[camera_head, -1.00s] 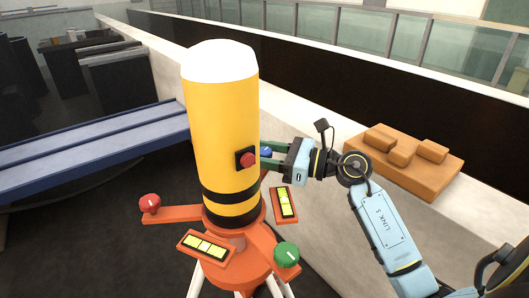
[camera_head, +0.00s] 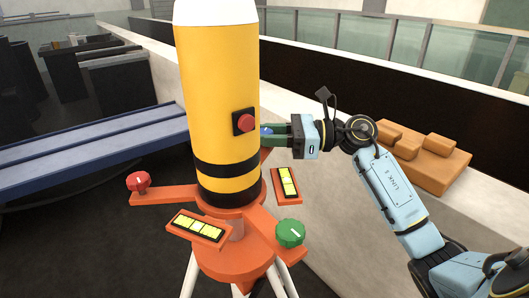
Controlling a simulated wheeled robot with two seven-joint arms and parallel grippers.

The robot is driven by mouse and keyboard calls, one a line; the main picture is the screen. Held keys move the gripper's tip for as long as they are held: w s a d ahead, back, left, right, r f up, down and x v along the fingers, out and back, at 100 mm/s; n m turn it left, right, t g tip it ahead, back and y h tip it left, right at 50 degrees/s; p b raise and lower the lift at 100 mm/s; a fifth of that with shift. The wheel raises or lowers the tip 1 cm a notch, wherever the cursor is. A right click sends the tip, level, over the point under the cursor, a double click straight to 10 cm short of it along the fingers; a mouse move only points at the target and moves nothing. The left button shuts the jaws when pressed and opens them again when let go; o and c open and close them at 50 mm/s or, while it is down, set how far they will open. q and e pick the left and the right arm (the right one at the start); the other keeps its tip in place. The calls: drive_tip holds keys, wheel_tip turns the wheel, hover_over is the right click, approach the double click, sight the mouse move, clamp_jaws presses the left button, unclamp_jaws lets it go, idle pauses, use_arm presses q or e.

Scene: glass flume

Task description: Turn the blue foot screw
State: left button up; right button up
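The blue foot screw (camera_head: 266,130) shows only as a small patch behind the right edge of the yellow cylinder (camera_head: 215,75). My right gripper (camera_head: 268,134) comes in from the right, its green fingers at the screw. The fingers overlap and hide most of it, so I cannot tell whether they grip it. The orange three-armed base (camera_head: 235,258) carries a red foot screw (camera_head: 138,182) at left and a green foot screw (camera_head: 290,233) at front right. Two yellow-green level vials (camera_head: 198,228) (camera_head: 287,184) sit on the base. My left gripper is out of view.
A red button (camera_head: 246,122) on a black plate sits on the cylinder close to my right fingers. White tripod legs (camera_head: 282,280) stand below the base. A pale ledge with an orange-brown block (camera_head: 430,163) runs behind my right arm. A blue beam (camera_head: 80,158) lies at left.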

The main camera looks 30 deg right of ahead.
drive_tip(key=n+g+y+b, duration=0.1)
drive_tip(key=g+b, duration=0.1)
drive_tip(key=n+g+y+b, duration=0.1)
drive_tip(key=n+g+b, duration=0.1)
drive_tip(key=b, duration=0.1)
drive_tip(key=shift+f, duration=0.2)
drive_tip(key=shift+r+n+g+y+b, duration=0.2)
drive_tip(key=shift+n+g+y+b, duration=0.3)
drive_tip(key=shift+n+g+b, duration=1.15)
drive_tip(key=shift+m+g+p, duration=0.25)
drive_tip(key=shift+g+p, duration=0.3)
drive_tip(key=o, duration=0.9)
drive_tip(key=shift+o, duration=0.2)
drive_tip(key=shift+d, duration=0.15)
